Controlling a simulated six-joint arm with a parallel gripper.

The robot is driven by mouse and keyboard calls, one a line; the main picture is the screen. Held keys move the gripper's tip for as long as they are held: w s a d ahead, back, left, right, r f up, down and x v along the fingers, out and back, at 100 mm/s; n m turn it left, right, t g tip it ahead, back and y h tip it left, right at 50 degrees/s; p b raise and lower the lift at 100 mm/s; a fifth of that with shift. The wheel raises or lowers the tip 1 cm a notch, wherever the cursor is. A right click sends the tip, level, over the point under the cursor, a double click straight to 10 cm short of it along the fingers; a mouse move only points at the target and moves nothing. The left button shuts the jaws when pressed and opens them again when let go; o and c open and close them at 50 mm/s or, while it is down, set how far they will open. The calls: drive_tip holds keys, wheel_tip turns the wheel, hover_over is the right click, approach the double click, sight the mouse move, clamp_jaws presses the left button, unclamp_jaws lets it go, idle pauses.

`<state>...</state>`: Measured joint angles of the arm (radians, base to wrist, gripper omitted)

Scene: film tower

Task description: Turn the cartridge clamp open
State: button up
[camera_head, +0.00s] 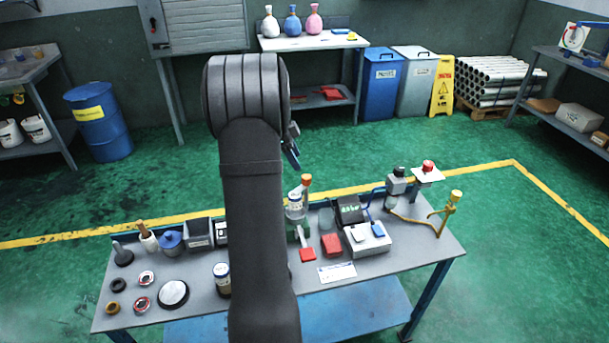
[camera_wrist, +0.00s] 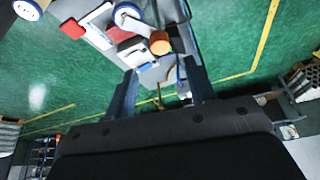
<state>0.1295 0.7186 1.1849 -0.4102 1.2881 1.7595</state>
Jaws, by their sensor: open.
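An upright tower (camera_head: 296,206) with a clear, white-labelled cartridge section and an orange cap (camera_head: 305,180) stands mid-bench. At its foot a white bar ends in a red pad (camera_head: 307,254) towards the front edge. I cannot tell for sure which part is the clamp. In the wrist view the orange cap (camera_wrist: 160,43) shows from above, and the red pad (camera_wrist: 72,29) is at upper left. My gripper (camera_wrist: 162,84) is open and empty, apart from the tower. In the head view its fingers (camera_head: 291,152) show above and behind the tower; my arm hides the rest.
A second red pad (camera_head: 331,244) and a grey box device (camera_head: 367,237) stand right of the tower. A yellow post (camera_head: 450,210) and a red-topped unit (camera_head: 427,172) are further right. Jars, rings and a round dish (camera_head: 173,294) fill the left of the bench (camera_head: 405,285).

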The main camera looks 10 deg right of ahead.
sight(306, 176)
drive_tip(key=x, duration=0.8)
drive_tip(key=shift+f, duration=0.1)
drive_tip(key=shift+c, duration=0.2)
drive_tip(key=c, duration=0.9)
